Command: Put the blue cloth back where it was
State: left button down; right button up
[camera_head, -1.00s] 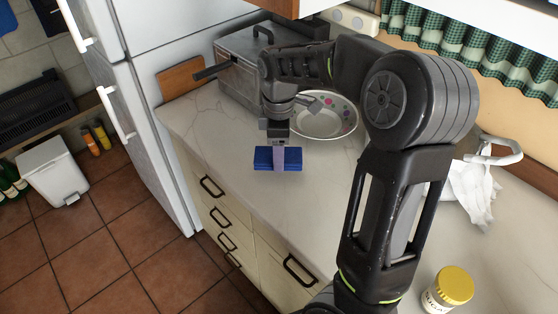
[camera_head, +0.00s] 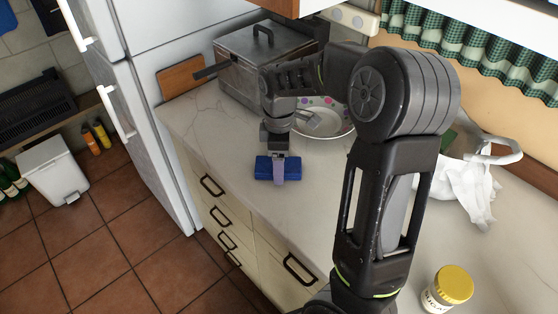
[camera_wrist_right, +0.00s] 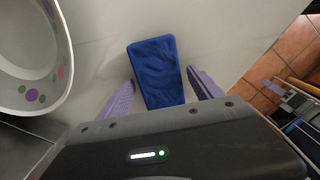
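The blue cloth (camera_head: 264,168) is a flat folded rectangle that appears to lie on the pale countertop near its front edge. My right gripper (camera_head: 279,180) reaches down over it, and one lilac finger covers part of its front. In the right wrist view the cloth (camera_wrist_right: 155,62) lies between the two lilac fingers of my right gripper (camera_wrist_right: 160,78). The fingers are spread, with a gap on each side of the cloth. My left gripper is not in view.
A patterned bowl (camera_head: 335,131) stands behind my right wrist, partly hidden. A metal box (camera_head: 245,75) and a wooden board (camera_head: 181,78) stand at the back. A yellow-lidded jar (camera_head: 447,290) and white bag (camera_head: 470,190) are at right. Bare counter surrounds the cloth.

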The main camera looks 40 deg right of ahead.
jog(key=shift+o, duration=0.2)
jog(key=shift+r, duration=0.1)
notch_tip(320, 180, up, 12)
jog(key=b, duration=0.1)
dwell(0.4)
dwell(0.8)
